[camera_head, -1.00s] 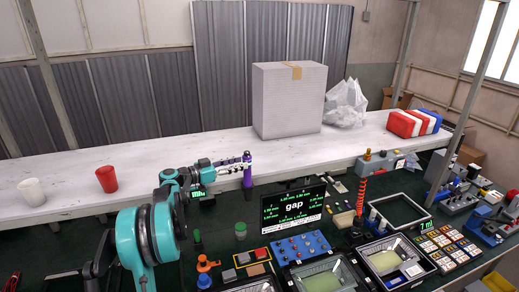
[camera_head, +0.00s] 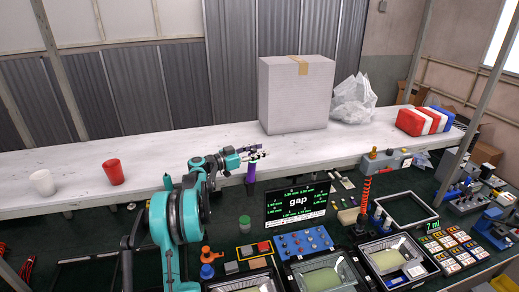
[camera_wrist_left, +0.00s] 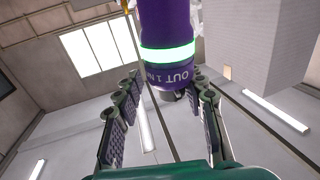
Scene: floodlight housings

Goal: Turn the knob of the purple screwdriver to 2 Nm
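The purple screwdriver (camera_head: 251,173) stands upright near the white bench's front edge, behind the display. My left gripper (camera_head: 257,153) is at its upper end in the head view and hides part of it. In the left wrist view the purple body (camera_wrist_left: 165,25) has a lit green ring and lettering that reads "OUT 1 N", the rest cut off. The left gripper's fingers (camera_wrist_left: 163,105) are wide apart, one on each side of the screwdriver's line, with visible gaps. My right gripper is not in view.
The display reading "gap" (camera_head: 297,203) stands just right of the screwdriver. A green-lidded jar (camera_head: 245,224) and a blue button box (camera_head: 303,243) are in front. A large white box (camera_head: 296,95) and red cup (camera_head: 113,172) stand on the white bench (camera_head: 60,160).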

